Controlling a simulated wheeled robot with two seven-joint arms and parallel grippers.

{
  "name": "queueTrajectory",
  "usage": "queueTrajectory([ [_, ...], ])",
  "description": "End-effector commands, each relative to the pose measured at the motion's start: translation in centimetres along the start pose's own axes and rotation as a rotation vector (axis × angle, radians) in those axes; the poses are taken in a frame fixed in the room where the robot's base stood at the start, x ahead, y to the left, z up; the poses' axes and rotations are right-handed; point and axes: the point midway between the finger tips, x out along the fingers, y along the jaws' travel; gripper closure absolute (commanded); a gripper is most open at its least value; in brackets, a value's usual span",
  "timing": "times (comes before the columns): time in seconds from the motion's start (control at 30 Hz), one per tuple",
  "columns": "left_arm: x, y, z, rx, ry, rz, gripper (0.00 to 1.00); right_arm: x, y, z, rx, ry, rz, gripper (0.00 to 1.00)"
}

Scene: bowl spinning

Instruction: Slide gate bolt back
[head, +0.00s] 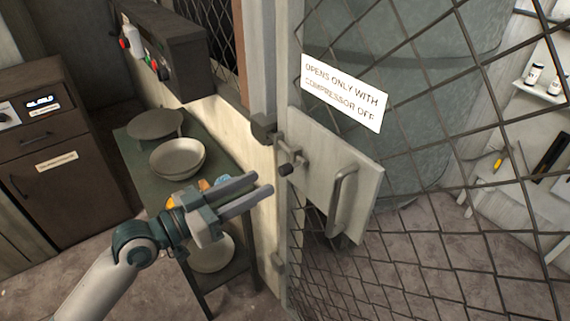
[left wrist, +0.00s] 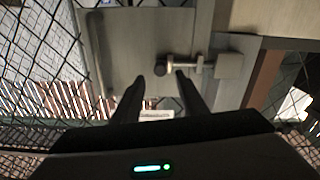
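The gate bolt (head: 287,168) is a dark knob on a short bar, mounted on a pale plate (head: 335,175) on the mesh gate, near the gate post. A catch block (head: 263,127) sits on the post beside it. My left gripper (head: 262,184) is open and empty, its two fingers pointing at the bolt from the left, a little short of it. In the left wrist view the bolt knob (left wrist: 160,69) shows just beyond the fingertips (left wrist: 170,75), between them. The bar reaches to the catch block (left wrist: 229,66). My right gripper is in neither view.
A grey handle (head: 342,200) stands out from the gate plate. A sign (head: 343,92) on the mesh reads "opens only with compressor off". A green bench (head: 135,160) with several bowls stands left, below a control box (head: 170,55) with buttons.

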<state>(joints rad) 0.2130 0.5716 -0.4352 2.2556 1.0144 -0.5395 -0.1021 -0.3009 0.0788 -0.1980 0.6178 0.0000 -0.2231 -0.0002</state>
Motion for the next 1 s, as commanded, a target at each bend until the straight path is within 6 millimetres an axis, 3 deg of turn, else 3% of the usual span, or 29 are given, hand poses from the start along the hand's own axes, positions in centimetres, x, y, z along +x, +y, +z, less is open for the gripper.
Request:
queueTrajectory([
  [0.3, 5.2, 0.0, -0.4, -0.002, 0.002, -0.001, 0.61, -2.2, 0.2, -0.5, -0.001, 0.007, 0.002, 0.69],
  [0.5, 7.6, 0.0, -0.2, -0.002, 0.002, -0.001, 0.61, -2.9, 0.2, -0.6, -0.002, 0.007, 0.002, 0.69],
  [0.97, 8.6, 0.0, 0.0, 0.0, 0.001, -0.001, 0.61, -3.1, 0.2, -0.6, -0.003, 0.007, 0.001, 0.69],
  [1.0, 8.6, 0.0, 0.0, 0.0, 0.001, -0.001, 0.66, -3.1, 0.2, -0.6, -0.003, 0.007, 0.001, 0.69],
])
